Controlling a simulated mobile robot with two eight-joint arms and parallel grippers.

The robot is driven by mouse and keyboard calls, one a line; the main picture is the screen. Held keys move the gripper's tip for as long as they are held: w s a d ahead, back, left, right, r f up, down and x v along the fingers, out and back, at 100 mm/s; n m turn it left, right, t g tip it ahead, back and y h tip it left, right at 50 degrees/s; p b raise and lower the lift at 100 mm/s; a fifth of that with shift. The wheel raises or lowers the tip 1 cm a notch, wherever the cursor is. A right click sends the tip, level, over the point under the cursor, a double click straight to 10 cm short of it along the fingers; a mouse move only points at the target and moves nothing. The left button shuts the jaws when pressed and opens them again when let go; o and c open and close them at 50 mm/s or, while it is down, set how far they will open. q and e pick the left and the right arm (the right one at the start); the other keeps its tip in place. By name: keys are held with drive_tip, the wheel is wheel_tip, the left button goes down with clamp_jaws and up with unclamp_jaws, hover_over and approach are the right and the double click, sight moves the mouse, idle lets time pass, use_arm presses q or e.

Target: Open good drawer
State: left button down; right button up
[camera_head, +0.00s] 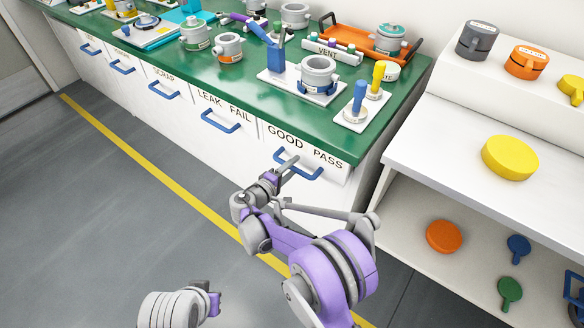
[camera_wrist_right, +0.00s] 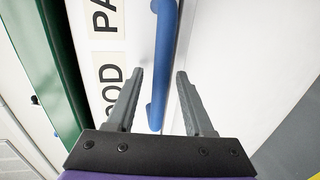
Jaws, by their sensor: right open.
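The good drawer is the white drawer front labelled GOOD PASS (camera_head: 305,148) at the right end of the counter. It looks shut, flush with the counter front. Its blue handle (camera_head: 312,174) shows in the head view, partly covered by my right gripper (camera_head: 284,165). In the right wrist view, my right gripper (camera_wrist_right: 158,85) is open, with one finger on each side of the blue handle (camera_wrist_right: 162,50). Gaps show between the fingers and the handle. Of my left arm, only a grey and purple part shows at the bottom; its gripper is not visible.
The green counter top (camera_head: 350,145) above holds press parts, including a blue-handled fixture (camera_head: 300,80). A LEAK FAIL drawer (camera_head: 215,115) is to the left. A white shelf unit (camera_head: 430,150) stands close on the right. The grey floor in front is clear.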

clamp_jaws()
idle(1.4)
